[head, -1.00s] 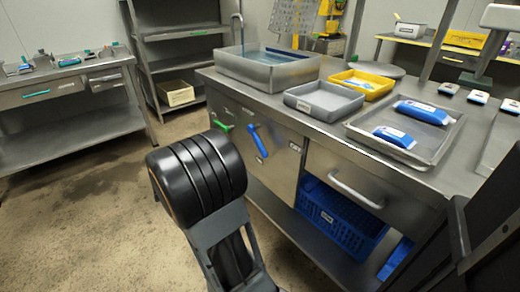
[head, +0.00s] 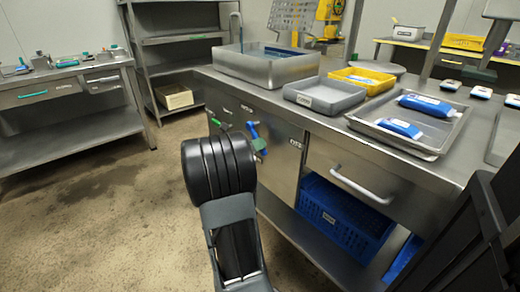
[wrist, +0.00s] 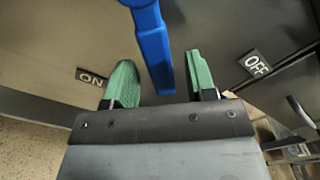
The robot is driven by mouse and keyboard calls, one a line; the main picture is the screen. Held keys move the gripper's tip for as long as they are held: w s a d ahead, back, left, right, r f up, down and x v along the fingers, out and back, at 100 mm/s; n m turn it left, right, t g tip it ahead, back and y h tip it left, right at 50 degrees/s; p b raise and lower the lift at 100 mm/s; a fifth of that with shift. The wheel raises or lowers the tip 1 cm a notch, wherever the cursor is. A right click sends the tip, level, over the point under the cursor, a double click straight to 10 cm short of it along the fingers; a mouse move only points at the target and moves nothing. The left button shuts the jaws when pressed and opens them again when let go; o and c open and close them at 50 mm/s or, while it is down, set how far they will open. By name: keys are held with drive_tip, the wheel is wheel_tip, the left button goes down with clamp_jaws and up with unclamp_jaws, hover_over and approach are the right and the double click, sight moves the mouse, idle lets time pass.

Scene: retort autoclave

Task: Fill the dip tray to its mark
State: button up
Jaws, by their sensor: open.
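A blue lever handle (head: 253,130) is on the front of the steel counter. It hangs between the green fingertips of my open gripper (wrist: 160,78) in the wrist view, with a gap on both sides. One green fingertip shows by the lever in the head view; my arm hides most of the gripper. An ON label (wrist: 91,77) is left of the lever and an OFF label (wrist: 256,63) is right of it. On the counter stand a steel basin (head: 262,72) with bluish liquid and a grey tray (head: 325,97) with an unreadable label. I cannot tell which is the dip tray.
A green handle (head: 215,122) is on the counter front, left of the blue lever. A yellow tray (head: 362,80) and a metal tray (head: 400,140) with blue-and-white packs stand on the counter. A blue crate (head: 335,215) is below. Open floor (head: 90,220) lies left.

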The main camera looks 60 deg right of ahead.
drive_tip(key=shift+x, duration=1.05)
clamp_jaws()
